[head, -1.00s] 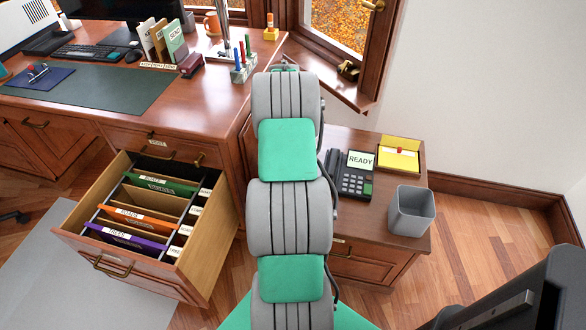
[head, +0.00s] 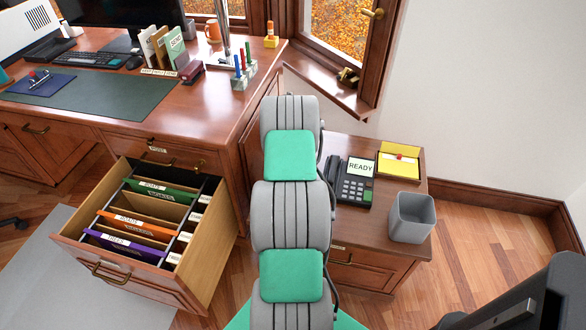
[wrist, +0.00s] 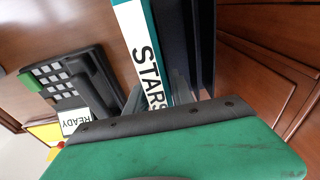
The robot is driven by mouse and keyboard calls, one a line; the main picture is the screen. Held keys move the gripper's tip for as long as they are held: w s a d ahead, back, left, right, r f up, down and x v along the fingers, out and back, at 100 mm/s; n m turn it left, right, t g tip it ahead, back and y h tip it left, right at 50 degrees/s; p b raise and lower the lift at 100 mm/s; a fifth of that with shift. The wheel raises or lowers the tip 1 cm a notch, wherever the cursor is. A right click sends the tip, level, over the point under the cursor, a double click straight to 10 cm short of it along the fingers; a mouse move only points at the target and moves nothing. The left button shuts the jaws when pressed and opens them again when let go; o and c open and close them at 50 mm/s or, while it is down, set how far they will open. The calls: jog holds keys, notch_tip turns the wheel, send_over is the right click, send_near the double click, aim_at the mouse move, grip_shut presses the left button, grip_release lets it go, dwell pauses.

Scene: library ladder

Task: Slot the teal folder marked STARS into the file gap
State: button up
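The teal folder marked STARS (wrist: 143,48) shows in the wrist view, with its white label and a teal edge, running up from my gripper (wrist: 158,97). My gripper's grey fingers sit on both sides of the folder and appear shut on it; their tips are partly hidden. In the head view my arm hides both gripper and folder. The open drawer (head: 212,255) at left holds a green folder (head: 160,188), an orange folder (head: 135,220) and a purple folder (head: 122,243). A space with a tan back shows between the green and orange folders.
The desk (head: 190,105) stands behind the drawer. In the wrist view, the phone (wrist: 65,80) lies left of the folder and dark panels stand right.

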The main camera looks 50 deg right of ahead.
grip_shut()
dwell(0.5)
